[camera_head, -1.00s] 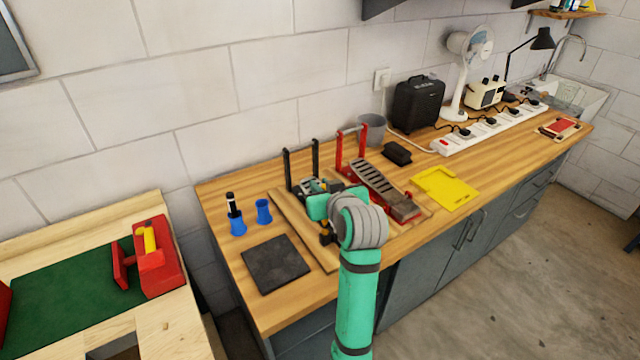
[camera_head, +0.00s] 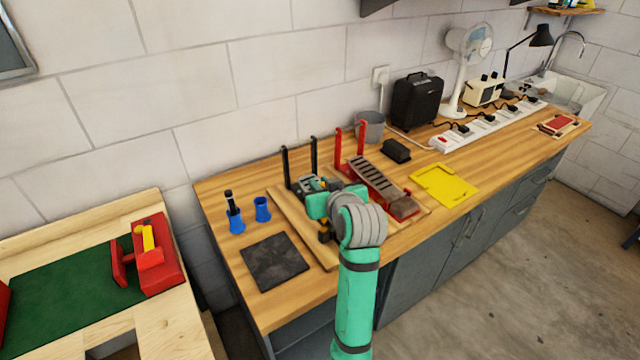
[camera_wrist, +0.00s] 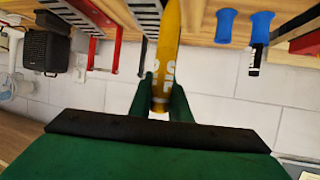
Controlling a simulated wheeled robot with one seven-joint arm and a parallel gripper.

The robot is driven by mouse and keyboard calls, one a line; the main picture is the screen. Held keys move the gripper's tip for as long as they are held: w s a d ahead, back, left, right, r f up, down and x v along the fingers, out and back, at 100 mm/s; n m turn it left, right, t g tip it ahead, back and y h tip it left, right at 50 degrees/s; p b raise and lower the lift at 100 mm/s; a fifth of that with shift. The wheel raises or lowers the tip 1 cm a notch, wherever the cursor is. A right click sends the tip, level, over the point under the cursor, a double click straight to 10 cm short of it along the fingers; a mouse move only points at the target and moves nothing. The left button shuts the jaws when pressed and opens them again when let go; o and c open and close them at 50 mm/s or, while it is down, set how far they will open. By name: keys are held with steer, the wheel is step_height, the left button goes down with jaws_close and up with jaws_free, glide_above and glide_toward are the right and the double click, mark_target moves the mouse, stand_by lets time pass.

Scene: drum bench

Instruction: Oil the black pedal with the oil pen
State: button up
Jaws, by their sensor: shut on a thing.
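The black pedal (camera_head: 311,184) stands on a wooden board beneath two black posts, partly hidden behind my arm. In the wrist view, a grey part of it shows at the top edge (camera_wrist: 146,12). The yellow oil pen (camera_wrist: 167,50), with white lettering, is between the green fingers of my gripper (camera_wrist: 166,88), which is shut on it. My gripper (camera_head: 322,204) is over the black pedal's board in the head view.
The red pedal (camera_head: 376,182) stands just right of the black one. Two blue holders (camera_head: 262,210) are to the left, one with a black-and-white pen (camera_head: 231,203). A dark square mat (camera_head: 275,262) lies in front. A yellow plate (camera_head: 444,187) lies to the right.

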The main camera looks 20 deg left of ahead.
steer(key=shift+f, duration=0.9)
stand_by(1.5)
